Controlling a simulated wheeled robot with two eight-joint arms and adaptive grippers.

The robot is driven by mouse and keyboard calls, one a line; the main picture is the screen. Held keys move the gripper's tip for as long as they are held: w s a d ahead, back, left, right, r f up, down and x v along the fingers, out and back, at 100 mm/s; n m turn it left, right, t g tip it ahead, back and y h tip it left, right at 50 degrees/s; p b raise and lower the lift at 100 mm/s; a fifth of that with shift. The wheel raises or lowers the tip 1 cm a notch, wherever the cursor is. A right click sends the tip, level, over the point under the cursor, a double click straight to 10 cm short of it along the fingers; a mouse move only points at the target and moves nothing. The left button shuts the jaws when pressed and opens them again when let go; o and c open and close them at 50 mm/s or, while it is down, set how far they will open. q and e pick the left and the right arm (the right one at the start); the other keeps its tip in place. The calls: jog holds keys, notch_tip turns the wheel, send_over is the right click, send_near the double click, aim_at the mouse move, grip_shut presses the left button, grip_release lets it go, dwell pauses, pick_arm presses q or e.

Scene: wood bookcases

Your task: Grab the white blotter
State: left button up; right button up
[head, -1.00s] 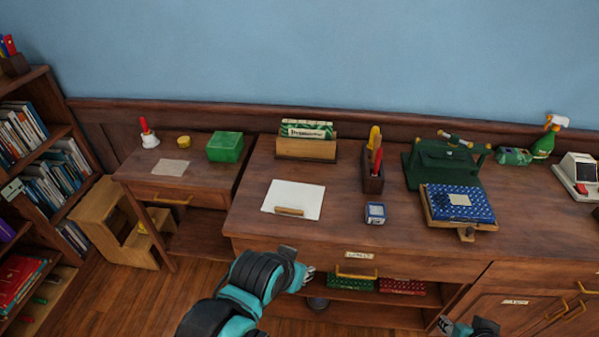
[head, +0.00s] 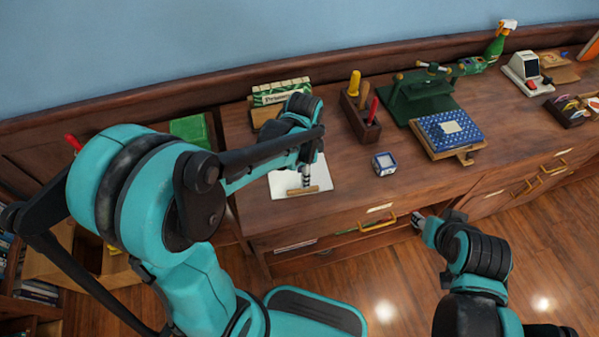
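The white blotter (head: 283,184) lies flat on the desk top near its front edge, a white sheet with a small wooden bar (head: 303,190) at its front. My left arm reaches over from the left and covers part of the sheet. My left gripper (head: 306,181) points down over the blotter, just behind or at the wooden bar. I cannot tell whether it touches the bar or how far its fingers are apart. My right gripper (head: 418,219) is low in front of the desk, right of a drawer handle and away from the blotter. Its fingers are too small to read.
A small blue and white box (head: 384,163) stands right of the blotter. Behind are a wooden holder (head: 360,122) with tools and a card box (head: 281,93). A green machine (head: 415,95) and a blue patterned pad (head: 448,132) are further right. Bare desk lies between.

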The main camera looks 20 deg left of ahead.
pick_arm(q)
notch_tip(320, 180, down, 3)
jog(key=shift+f+b, duration=0.1)
jog(key=shift+b, duration=0.55)
notch_tip(320, 180, down, 5)
jog(key=b, duration=0.2)
jog(key=shift+w+b, duration=0.1)
jog(key=shift+b, duration=0.3)
jog(key=shift+r, duration=0.25)
grip_shut()
